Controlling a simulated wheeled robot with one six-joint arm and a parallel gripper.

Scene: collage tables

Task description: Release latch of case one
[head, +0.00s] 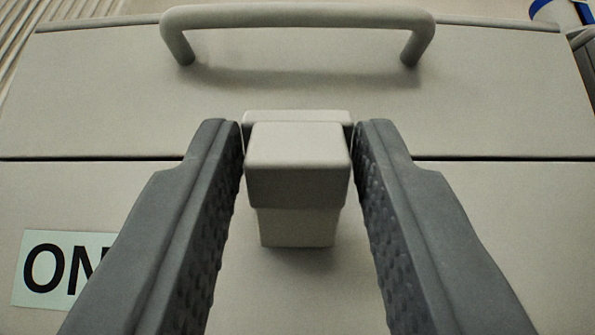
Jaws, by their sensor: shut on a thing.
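A pale grey case (100,120) fills the view, with a dark horizontal seam between its upper and lower parts. A label (55,270) at the lower left shows the letters "ON"; the rest is hidden behind my left finger. The latch (298,170), a blocky light grey piece, sits at the middle of the seam. My gripper (298,150) has one dark textured finger on each side of the latch and is shut on it. A bar handle (297,17) stands out from the case's upper part, beyond the fingertips.
A ribbed light surface (30,30) shows at the upper left. A blue and white object (555,12) is partly in view at the upper right corner, with a dark thing beside it. The case face around the latch is clear.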

